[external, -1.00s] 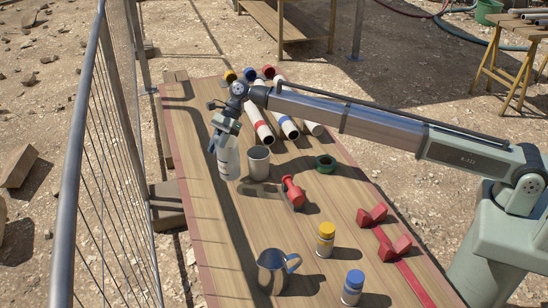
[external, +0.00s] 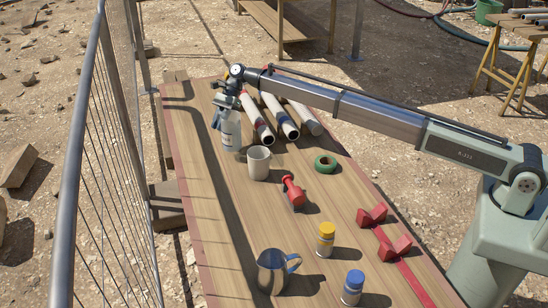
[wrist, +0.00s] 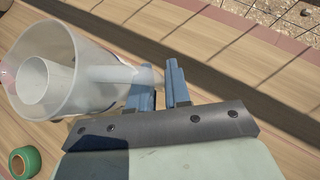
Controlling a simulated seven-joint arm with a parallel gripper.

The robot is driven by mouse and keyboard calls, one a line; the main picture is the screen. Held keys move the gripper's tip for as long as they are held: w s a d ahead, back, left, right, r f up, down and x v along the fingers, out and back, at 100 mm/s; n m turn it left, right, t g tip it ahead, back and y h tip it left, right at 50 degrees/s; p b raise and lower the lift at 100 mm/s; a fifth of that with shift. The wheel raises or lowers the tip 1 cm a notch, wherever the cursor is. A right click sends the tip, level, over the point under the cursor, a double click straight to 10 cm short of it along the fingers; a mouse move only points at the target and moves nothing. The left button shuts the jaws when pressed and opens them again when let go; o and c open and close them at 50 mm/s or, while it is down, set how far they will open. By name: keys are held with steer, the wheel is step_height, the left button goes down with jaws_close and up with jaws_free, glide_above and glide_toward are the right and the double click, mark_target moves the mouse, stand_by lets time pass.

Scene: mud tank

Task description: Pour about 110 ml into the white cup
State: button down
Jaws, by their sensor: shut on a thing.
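I cannot tell bottle from cup there. The liquid level in the cup is not readable.
Striped pipes (external: 275,115) lie behind and right of the bottle. A green tape roll (external: 325,163), a red tool (external: 293,192), a metal mug (external: 273,270), a yellow-capped jar (external: 326,239) and a blue-capped jar (external: 353,287) stand around. A fence (external: 100,150) runs along the left.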

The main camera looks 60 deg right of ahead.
mark_target(232, 111)
steer(key=shift+f, duration=1.55)
steer(key=shift+s+a+r+n+t+h, duration=0.25)
steer(key=shift+s+r+n+t, duration=0.1)
steer(key=shift+s+r+t, duration=0.35)
steer(key=shift+s+a+r+n+t+h, duration=0.15)
steer(key=shift+s+r+n+t+h, duration=0.2)
steer(key=shift+r+t, duration=0.5)
steer(key=s+r+t, duration=0.1)
steer(key=s+a+r+n+t, duration=0.1)
steer(key=s, duration=0.1)
steer(key=shift+s+r+n+t+h, duration=0.1)
steer(key=shift+r+n+t+h, duration=0.05)
steer(key=shift+n+t+h, duration=0.2)
steer(key=shift+s+a+r+n+t+h+p, duration=0.1)
steer(key=shift+s+r+n+t, duration=0.1)
steer(key=shift+r+t, duration=0.3)
steer(key=shift+s+a+r+n+t+h+p, duration=0.1)
steer(key=shift+s+r+n+t+p, duration=0.15)
steer(key=shift+r, duration=0.45)
steer(key=shift+s+a+r+n+t+h, duration=0.1)
steer(key=shift+s+r+n+t, duration=0.1)
steer(key=shift+r+t, duration=0.35)
steer(key=shift+s+a+r+n+t, duration=0.1)
steer(key=shift+s+r+n+t, duration=0.1)
steer(key=shift+r+n+t, duration=0.3)
steer(key=shift+s+r, duration=0.2)
steer(key=shift+r, duration=0.25)
steer(key=shift+s+a+r+t+p, duration=0.15)
steer(key=shift+s+r+t+p, duration=0.1)
steer(key=shift+r+t+p, duration=0.15)
